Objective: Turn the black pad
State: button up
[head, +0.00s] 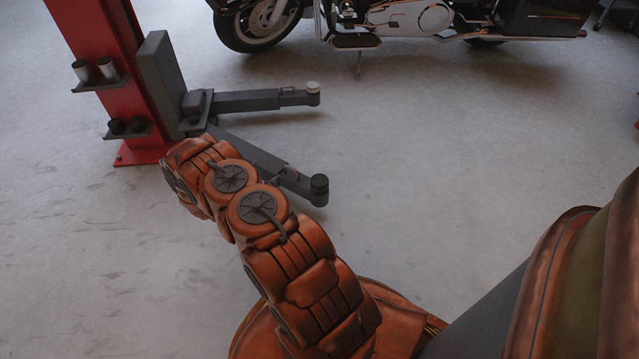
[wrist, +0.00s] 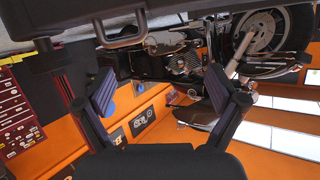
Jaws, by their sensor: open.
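The black pad (head: 319,184) is a short dark cylinder at the end of the nearer grey lift arm (head: 262,160), low over the floor in the head view. A second, lighter-topped pad (head: 313,88) sits at the end of the farther lift arm (head: 250,101). My arm reaches up and left, its far end beside the lift column, left of the black pad. My gripper is not clear in the head view. In the wrist view my gripper (wrist: 160,90) is open, with two dark fingers wide apart and nothing between them.
The red lift post (head: 100,70) with its small shelves stands at the left. A motorcycle (head: 400,20) is parked at the back; it shows upside down in the wrist view (wrist: 262,30). A dark grey bar (wrist: 70,35) crosses the top of the wrist view.

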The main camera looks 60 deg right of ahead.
aim_at(320, 183)
jog(key=s+f+g+h, duration=0.1)
jog(key=s+g, duration=0.1)
jog(key=s, duration=0.3)
jog(key=s+d+f+m+g+h, duration=0.1)
jog(key=s, duration=0.4)
jog(key=s+f+m+g+h, duration=0.1)
jog(key=s+g, duration=0.1)
jog(key=s, duration=0.3)
jog(key=shift+d+f+g, duration=0.3)
jog(key=shift+f, duration=0.05)
jog(key=b+x, duration=0.2)
jog(key=x, duration=0.3)
jog(key=shift+s+d+f, duration=0.1)
jog(key=shift+s+d, duration=0.1)
jog(key=shift+s, duration=0.05)
jog(key=shift+b+x, duration=0.5)
jog(key=shift+x, duration=0.6)
jog(key=shift+w, duration=0.1)
jog(key=c, duration=1.2)
jog(key=shift+o, duration=0.2)
jog(key=shift+a+r+t+p, duration=0.1)
jog(key=shift+r+t+p, duration=0.25)
jog(key=shift+p, duration=0.5)
